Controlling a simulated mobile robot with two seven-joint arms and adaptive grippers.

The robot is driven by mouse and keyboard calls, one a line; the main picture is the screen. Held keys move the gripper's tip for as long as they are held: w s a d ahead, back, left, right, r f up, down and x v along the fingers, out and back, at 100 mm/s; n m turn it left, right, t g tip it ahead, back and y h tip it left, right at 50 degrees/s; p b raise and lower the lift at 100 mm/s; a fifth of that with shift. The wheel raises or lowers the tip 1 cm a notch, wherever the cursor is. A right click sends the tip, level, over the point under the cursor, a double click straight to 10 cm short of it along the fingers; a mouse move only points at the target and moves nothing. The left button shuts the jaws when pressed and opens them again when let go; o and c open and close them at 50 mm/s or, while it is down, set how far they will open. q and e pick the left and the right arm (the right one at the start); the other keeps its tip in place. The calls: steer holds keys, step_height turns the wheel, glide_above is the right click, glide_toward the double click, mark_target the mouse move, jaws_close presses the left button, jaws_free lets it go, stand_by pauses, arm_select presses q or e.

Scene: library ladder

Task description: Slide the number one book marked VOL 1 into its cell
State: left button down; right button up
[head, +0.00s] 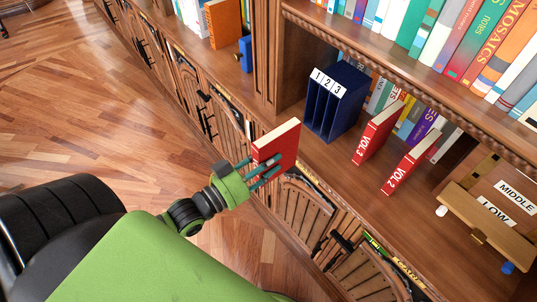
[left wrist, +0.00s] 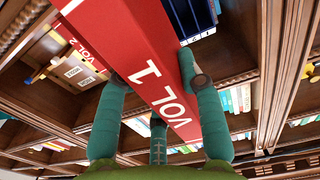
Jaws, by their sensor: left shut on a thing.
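My left gripper (head: 262,172) is shut on the red VOL 1 book (head: 277,143), just in front of the shelf's front edge. In the left wrist view the teal fingers (left wrist: 155,85) grip the VOL 1 book (left wrist: 140,50) from its sides, its spine facing the camera. The dark blue holder (head: 334,103) with cells labelled 1, 2, 3 stands on the shelf, beyond the book and to its right. Its cells look empty. It shows partly in the left wrist view (left wrist: 197,18). My right gripper is not in view.
The red VOL 3 book (head: 377,133) and VOL 2 book (head: 410,163) stand on the shelf right of the holder. A wooden piece with MIDDLE and LOW labels (head: 496,208) lies farther right. An upper shelf board (head: 400,65) overhangs behind. Bare shelf lies before the holder.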

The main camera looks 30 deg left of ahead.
arm_select(q)
steer(key=shift+s, duration=0.1)
steer(key=p+v, duration=0.2)
steer(key=v, duration=0.6)
steer(key=shift+s+p, duration=0.35)
steer(key=shift+p, duration=0.05)
stand_by(1.1)
steer(key=shift+a+r, duration=0.1)
steer(key=shift+a, duration=0.05)
